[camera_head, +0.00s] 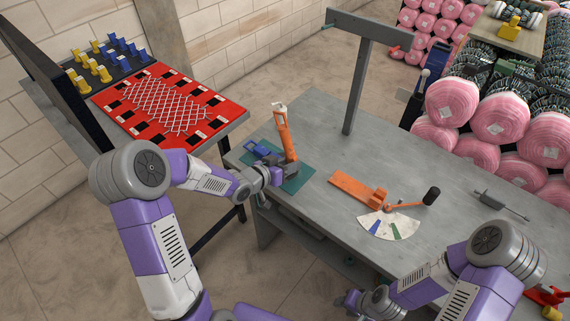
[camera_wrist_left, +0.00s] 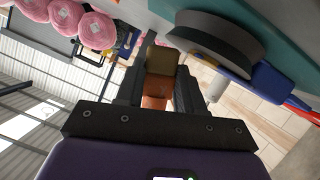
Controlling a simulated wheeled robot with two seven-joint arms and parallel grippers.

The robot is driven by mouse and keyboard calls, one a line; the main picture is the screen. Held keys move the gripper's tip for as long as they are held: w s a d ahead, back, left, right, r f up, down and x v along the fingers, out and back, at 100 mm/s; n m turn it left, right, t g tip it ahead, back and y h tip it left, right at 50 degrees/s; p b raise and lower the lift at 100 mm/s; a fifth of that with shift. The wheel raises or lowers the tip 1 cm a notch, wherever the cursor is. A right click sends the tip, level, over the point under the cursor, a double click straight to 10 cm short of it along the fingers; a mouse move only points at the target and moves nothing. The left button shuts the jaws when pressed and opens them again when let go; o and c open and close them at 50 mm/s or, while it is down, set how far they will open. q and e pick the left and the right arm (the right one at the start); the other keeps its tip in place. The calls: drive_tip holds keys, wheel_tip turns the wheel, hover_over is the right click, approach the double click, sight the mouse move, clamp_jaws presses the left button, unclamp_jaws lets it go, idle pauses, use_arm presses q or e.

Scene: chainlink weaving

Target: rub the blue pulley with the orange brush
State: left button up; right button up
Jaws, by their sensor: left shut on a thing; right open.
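The orange brush (camera_head: 285,135) stands nearly upright over the teal mat (camera_head: 298,180), with a pale tip at its top. My left gripper (camera_head: 281,174) is shut on its lower part; in the left wrist view the orange piece (camera_wrist_left: 155,102) sits between the dark fingers. The blue pulley (camera_head: 257,149) lies on the mat, just left of the brush. In the left wrist view its blue part (camera_wrist_left: 272,88) and a grey wheel (camera_wrist_left: 225,38) are close beside the fingers; I cannot tell whether brush and pulley touch. My right gripper (camera_head: 351,299) is open at the table's front edge.
An orange gauge (camera_head: 357,190) with a pale dial lies mid-table. A grey post (camera_head: 357,90) stands behind it. A grey tool (camera_head: 500,205) lies at the right. A red board (camera_head: 225,112) with woven mesh is at the left. The grey table (camera_head: 325,150) is clear between post and mat.

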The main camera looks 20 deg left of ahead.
use_arm(q)
drive_tip(key=shift+s+d+f+b, duration=0.15)
drive_tip(key=shift+s+d+b, duration=0.05)
drive_tip(key=shift+d+b, duration=0.35)
wheel_tip(320, 180, up, 7)
drive_tip(key=p, duration=0.5)
drive_tip(key=shift+p, duration=0.4)
